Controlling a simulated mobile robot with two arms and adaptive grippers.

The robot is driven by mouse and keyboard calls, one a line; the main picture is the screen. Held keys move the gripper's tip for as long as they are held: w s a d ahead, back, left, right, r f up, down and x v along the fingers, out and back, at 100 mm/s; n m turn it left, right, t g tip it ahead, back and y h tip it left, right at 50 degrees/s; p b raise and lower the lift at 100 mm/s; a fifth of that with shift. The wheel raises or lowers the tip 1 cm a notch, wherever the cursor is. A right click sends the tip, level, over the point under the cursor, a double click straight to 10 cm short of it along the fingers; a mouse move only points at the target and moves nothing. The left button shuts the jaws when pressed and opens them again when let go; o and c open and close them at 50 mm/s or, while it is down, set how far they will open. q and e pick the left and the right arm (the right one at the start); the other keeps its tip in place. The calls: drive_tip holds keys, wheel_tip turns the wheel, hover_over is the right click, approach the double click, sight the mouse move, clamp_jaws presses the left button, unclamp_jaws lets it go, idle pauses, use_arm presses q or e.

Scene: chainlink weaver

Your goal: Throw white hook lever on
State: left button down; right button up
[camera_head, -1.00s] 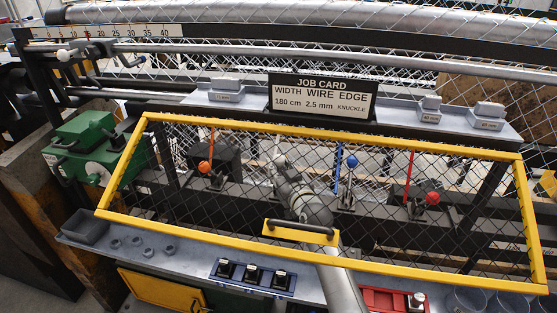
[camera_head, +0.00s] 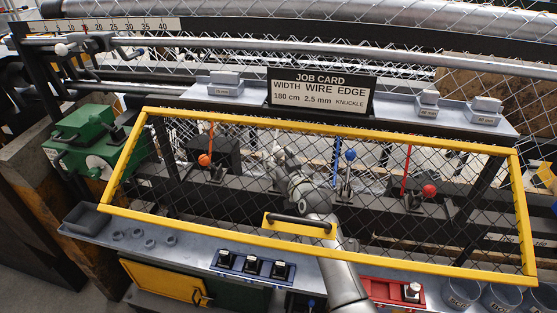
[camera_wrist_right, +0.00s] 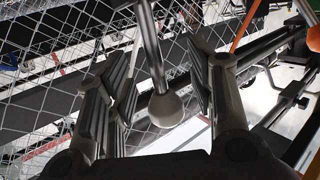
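The white hook lever (camera_wrist_right: 165,108) is a metal rod with a pale ball knob. In the right wrist view its knob lies between the two fingers of my right gripper (camera_wrist_right: 163,85), with gaps on both sides. The gripper is open around the lever and not closed on it. In the head view my right gripper (camera_head: 281,160) is seen through the wire mesh of the yellow-framed guard (camera_head: 360,264), and it largely hides the white lever. My left gripper is not in view.
An orange-knobbed lever (camera_head: 204,160) stands to the left; blue (camera_head: 350,155) and red (camera_head: 429,191) ones stand to the right. The yellow guard's handle (camera_head: 300,223) is close to my right arm. A job card (camera_head: 320,93) stands behind.

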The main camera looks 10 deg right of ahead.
drive_tip(key=v, duration=0.7)
drive_tip(key=shift+s, duration=0.25)
drive_tip(key=shift+d, duration=0.1)
drive_tip(key=shift+c, duration=0.3)
